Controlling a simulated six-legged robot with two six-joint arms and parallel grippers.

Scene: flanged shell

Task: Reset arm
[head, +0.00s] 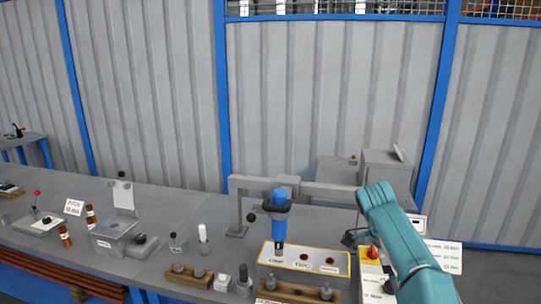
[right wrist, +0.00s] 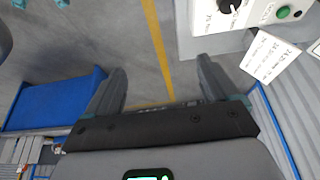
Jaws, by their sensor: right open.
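My right arm, teal, comes into the head view from the lower right and bends over the right part of the bench. Its dark gripper (head: 352,238) is partly hidden at the end of the arm, near the red-topped piece. In the right wrist view my right gripper (right wrist: 163,88) has its two dark fingers wide apart. Nothing is between them; grey floor with a yellow line shows beyond. My left arm and gripper are not in either view.
A box with a black knob and green button (right wrist: 240,18) is beside the right finger.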

